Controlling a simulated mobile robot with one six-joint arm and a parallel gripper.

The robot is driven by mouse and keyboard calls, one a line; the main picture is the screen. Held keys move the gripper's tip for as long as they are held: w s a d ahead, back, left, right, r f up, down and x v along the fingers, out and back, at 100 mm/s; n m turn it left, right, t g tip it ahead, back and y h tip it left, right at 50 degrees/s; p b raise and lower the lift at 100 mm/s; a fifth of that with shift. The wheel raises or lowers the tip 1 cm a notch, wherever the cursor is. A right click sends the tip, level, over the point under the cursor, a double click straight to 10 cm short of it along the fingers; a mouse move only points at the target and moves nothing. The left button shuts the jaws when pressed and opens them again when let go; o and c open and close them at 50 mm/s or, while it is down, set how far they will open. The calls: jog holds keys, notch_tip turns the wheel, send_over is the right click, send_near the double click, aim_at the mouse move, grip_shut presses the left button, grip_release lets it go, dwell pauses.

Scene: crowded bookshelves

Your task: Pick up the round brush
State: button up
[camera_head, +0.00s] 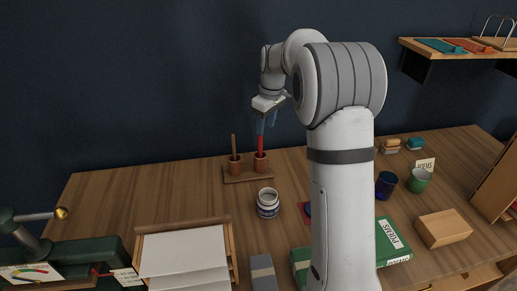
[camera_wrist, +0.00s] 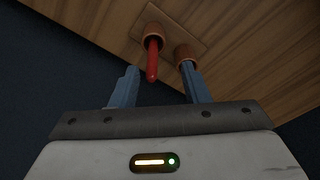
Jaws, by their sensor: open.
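A wooden stand (camera_head: 247,177) on the desk holds two brown cups, each with one upright handle. A red handle (camera_head: 261,146) stands in the right cup and a brown handle (camera_head: 234,146) in the left one. The heads are hidden, so I cannot tell which is the round brush. My gripper (camera_head: 266,122) is open and empty, pointing down just above the red handle. In the wrist view the red handle (camera_wrist: 152,62) lies between the two blue fingers (camera_wrist: 159,76), with no clear contact. The other cup (camera_wrist: 184,53) is beside the right finger, which may hide its handle.
A blue-and-white jar (camera_head: 268,204) stands in front of the stand. A blue cup (camera_head: 386,185), a green mug (camera_head: 419,180), a cardboard-coloured box (camera_head: 443,228) and green books (camera_head: 392,241) are at the right.

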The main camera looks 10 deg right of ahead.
jog(key=w, duration=0.2)
jog(key=p, duration=0.2)
send_over(259, 156)
jog(key=shift+n, duration=0.4)
jog(key=f, duration=0.7)
jog(key=shift+w+d+f, duration=0.2)
jog(key=shift+w+f, duration=0.1)
jog(key=shift+w, duration=0.1)
jog(key=shift+f, duration=0.5)
jog(key=shift+c, duration=0.5)
grip_shut()
